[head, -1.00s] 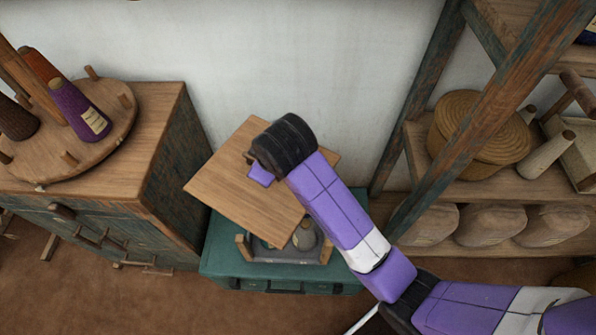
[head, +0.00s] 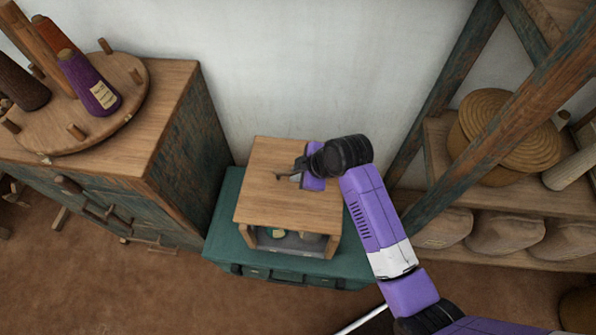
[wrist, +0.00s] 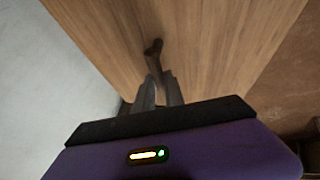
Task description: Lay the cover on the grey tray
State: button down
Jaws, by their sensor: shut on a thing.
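The cover is a flat square wooden board (head: 280,209) with a dark handle (head: 283,179) on top. My gripper (head: 298,178) is shut on this handle; the wrist view also shows the fingers (wrist: 158,88) closed at the handle over the board (wrist: 210,40). The cover lies nearly level over the grey tray (head: 293,243), roughly in line with it, and hides most of it. The tray's front shows below the cover's near edge, with wooden posts at its corners and small items inside. Whether the cover touches the posts, I cannot tell.
The tray stands on a green chest (head: 224,243). A wooden cabinet (head: 180,130) with a round peg board and cones is at the left. A shelf rack (head: 440,165) with a round basket (head: 507,135) and sacks is at the right. A white wall is behind.

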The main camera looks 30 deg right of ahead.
aim_at(298, 183)
jog(key=shift+f+b, duration=1.85)
jog(key=shift+f, duration=0.65)
jog(key=c, duration=1.3)
grip_release()
jog(key=shift+c, duration=0.2)
jog(key=v, duration=0.7)
jog(key=shift+s+r, duration=0.1)
jog(key=shift+r, duration=0.25)
